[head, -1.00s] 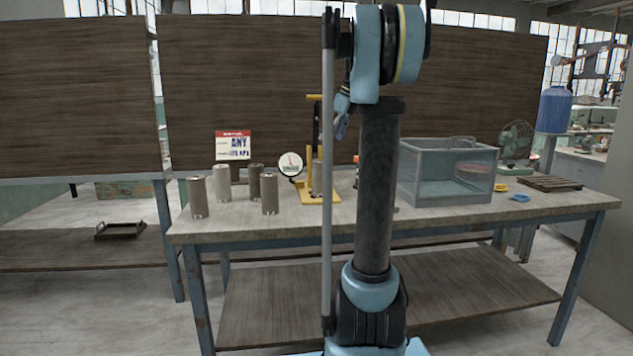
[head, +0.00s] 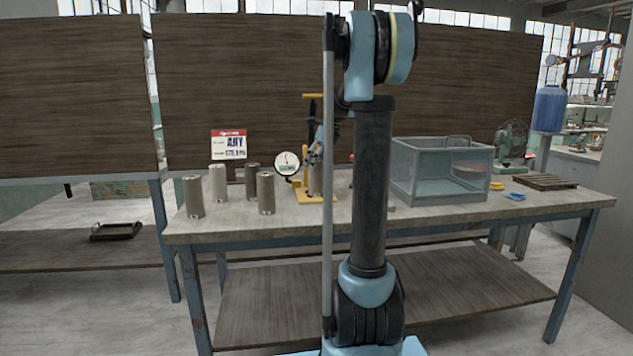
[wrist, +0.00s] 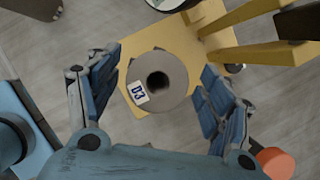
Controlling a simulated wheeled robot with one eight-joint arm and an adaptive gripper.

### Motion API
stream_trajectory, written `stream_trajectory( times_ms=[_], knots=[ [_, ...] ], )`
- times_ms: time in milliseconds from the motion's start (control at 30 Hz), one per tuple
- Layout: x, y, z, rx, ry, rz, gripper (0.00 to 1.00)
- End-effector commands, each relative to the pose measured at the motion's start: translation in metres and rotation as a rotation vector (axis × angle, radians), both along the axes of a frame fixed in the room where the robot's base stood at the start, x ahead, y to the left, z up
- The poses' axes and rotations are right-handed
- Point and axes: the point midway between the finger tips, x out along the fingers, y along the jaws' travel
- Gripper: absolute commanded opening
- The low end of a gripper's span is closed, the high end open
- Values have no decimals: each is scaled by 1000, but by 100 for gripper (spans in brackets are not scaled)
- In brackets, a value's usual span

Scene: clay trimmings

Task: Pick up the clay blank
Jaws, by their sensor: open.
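A grey clay cylinder (wrist: 174,65) with a dark central hole and a white "D3" label is seen from above in the wrist view. It stands on the yellow base (wrist: 215,48) of a press. In the head view the cylinder (head: 315,180) is partly hidden behind my arm's rod and gripper. My gripper (wrist: 160,82) is open, with one blue finger on each side of the cylinder in the picture and nothing held. In the head view my gripper (head: 316,152) is just above the cylinder. Whether the fingers reach down beside it is unclear.
Several similar cylinders stand on the workbench (head: 500,208) to the left, the nearest (head: 265,193) close to a round gauge (head: 287,163). The yellow press frame (wrist: 262,15) rises close beside the right finger. A clear tank (head: 440,172) stands to the right.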

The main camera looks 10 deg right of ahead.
Motion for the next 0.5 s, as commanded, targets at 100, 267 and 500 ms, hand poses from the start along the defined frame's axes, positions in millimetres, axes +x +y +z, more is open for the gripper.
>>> stream_trajectory(
  times_ms=[100, 267, 500],
  knots=[
    [1, 3, -9, 0, 0, 1, 73],
    [4, 9, -30, 0, 0, 2, 73],
    [9, 15, -48, 0, 0, 0, 73]
  ],
)
